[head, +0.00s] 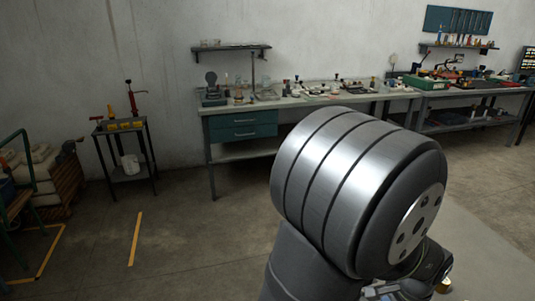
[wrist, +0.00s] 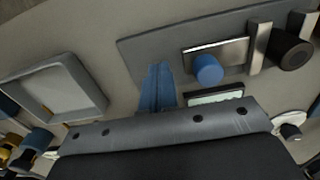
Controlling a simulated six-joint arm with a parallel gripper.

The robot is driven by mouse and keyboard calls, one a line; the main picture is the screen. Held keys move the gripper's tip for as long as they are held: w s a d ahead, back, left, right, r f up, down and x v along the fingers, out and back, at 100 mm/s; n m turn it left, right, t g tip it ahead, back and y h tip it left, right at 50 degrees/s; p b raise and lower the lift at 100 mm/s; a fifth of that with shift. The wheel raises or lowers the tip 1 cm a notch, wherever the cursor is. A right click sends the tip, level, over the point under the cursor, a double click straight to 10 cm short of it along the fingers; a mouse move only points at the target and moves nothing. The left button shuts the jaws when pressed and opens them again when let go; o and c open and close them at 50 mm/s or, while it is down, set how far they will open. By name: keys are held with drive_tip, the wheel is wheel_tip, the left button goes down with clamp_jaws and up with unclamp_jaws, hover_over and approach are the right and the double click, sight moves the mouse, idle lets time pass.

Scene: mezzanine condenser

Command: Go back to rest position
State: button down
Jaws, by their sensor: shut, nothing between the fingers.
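My gripper (wrist: 158,87) shows in the wrist view as two blue fingers side by side, closed together with nothing between them. The panel carries a blue round knob (wrist: 208,68) and a black knob (wrist: 288,48). The fingers look apart from the knobs; how high they are above the surface I cannot tell. In the head view my own arm fills the lower right and the fingers cannot be made out.
In the wrist view a grey square tray (wrist: 92,88) lies at left, and a small white-and-black part (wrist: 290,130) at right. In the head view a workbench (head: 300,101) with small items stands along the wall, a small stand (head: 120,127) to its left.

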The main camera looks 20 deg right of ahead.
drive_tip(key=shift+s, duration=0.8)
drive_tip(key=shift+s+r, duration=0.25)
drive_tip(key=shift+r, duration=0.85)
